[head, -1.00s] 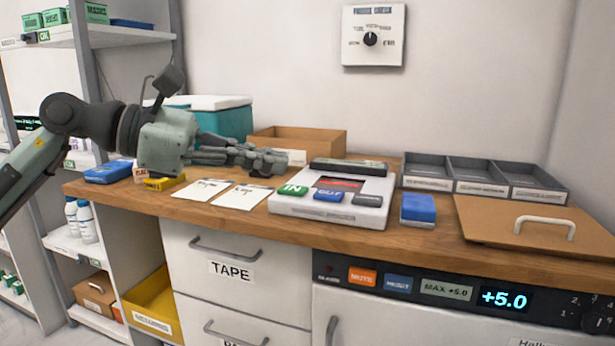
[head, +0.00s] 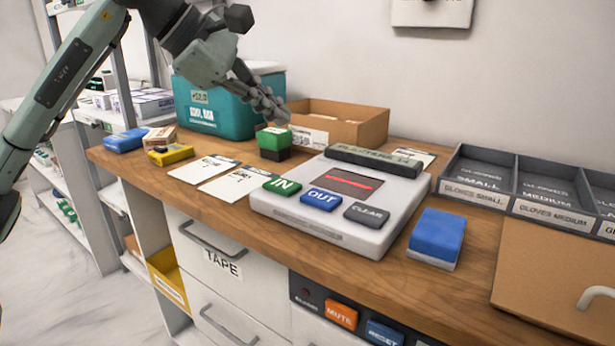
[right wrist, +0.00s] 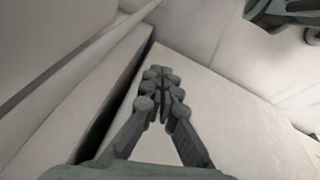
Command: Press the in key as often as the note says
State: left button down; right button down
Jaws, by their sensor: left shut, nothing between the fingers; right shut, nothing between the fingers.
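The green IN key (head: 282,184) is the left of three keys on a white counter device (head: 380,236), with the blue OUT key (head: 321,199) and grey CLEAR key (head: 366,213) to its right. A dark slot with a red line shows above the keys. Two white note cards (head: 233,187) lie left of the device; their writing is too small to read. My left gripper (head: 284,117) is shut and empty, held above and behind the IN key, not touching it. My right gripper (right wrist: 159,75) is shut and empty in the right wrist view, away from the keys.
A green-and-black block (head: 274,142) stands just behind the cards. A cardboard box (head: 365,127) and teal cooler (head: 215,110) are at the back. A blue sponge-like block (head: 437,235), grey glove trays (head: 475,188) and a brown board (head: 560,270) are at right.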

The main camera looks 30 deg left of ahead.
aim_at(278, 185)
pick_arm(q)
jog(key=shift+w, duration=0.1)
pick_arm(e)
jog(key=shift+w, duration=0.2)
